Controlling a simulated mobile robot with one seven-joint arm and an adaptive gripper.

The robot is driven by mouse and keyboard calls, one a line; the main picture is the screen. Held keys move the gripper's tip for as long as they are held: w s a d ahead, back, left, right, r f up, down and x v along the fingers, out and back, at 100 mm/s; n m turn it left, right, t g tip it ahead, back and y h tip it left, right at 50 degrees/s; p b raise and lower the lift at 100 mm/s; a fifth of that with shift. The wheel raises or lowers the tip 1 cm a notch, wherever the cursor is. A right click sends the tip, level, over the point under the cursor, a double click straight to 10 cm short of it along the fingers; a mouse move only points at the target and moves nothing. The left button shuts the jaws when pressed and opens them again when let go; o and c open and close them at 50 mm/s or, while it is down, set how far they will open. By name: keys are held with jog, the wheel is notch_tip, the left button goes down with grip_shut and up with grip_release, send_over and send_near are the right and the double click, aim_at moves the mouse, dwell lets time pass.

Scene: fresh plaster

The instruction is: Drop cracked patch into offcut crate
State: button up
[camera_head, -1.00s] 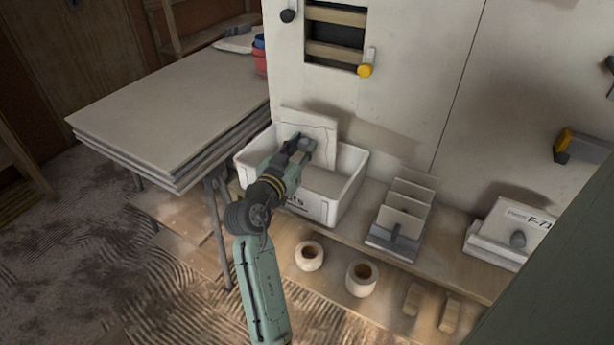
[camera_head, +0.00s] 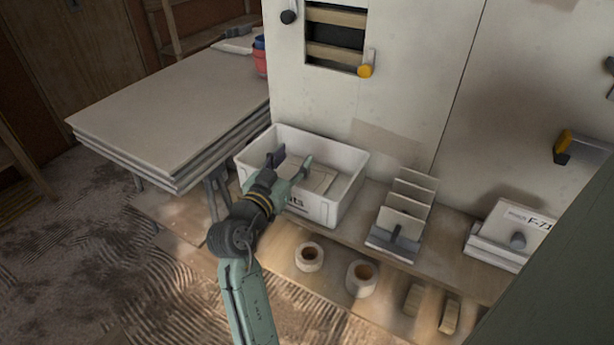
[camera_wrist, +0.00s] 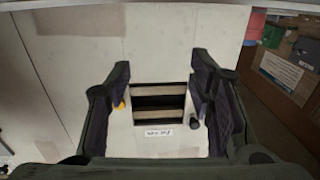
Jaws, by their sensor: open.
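The cracked patch (camera_head: 318,180), a pale flat board with a thin dark line on it, lies low inside the white offcut crate (camera_head: 322,210). My gripper's arm hides part of the crate's near left side and some of its lettering. My gripper (camera_head: 292,161) is open and empty, with its fingers spread over the crate's left part, apart from the patch. The open fingers also show in the wrist view (camera_wrist: 161,72), with nothing between them and the wall beyond.
The wall opening (camera_head: 335,35) shows bare slats, with a yellow-ended clamp (camera_head: 366,66) beside it. A rack of upright panels (camera_head: 405,208) stands right of the crate. Tape rolls (camera_head: 309,256) lie in front. Stacked boards (camera_head: 170,105) fill the table at left.

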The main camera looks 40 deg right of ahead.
jog(key=v, duration=0.7)
